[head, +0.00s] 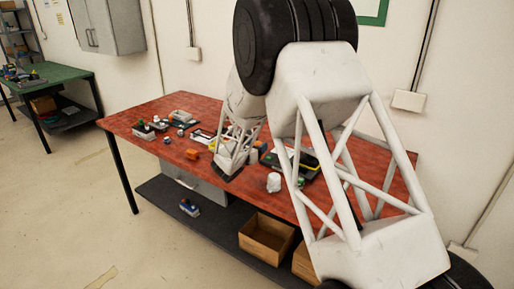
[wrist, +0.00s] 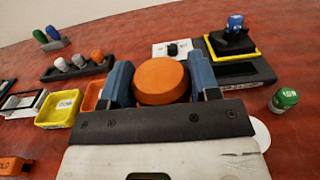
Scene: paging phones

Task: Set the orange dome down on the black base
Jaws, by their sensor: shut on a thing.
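The orange dome (wrist: 162,78) is held between the two blue fingers of my gripper (wrist: 163,84) in the wrist view, its round face towards the camera. What lies directly under it is hidden by the dome and the gripper body. A black base-like block (wrist: 233,42) stands at the upper right on a yellow-edged part of a dark device, with a blue piece (wrist: 235,23) on top. I cannot tell whether this is the task's black base. The dome is apart from that block.
A white plate with a black knob (wrist: 158,49) lies behind the dome. A green-topped piece (wrist: 284,98) stands right. Yellow (wrist: 47,121) and orange trays lie left, with a dark rack (wrist: 52,72) of small domes behind. The red table (head: 134,118) has bare room at its front left.

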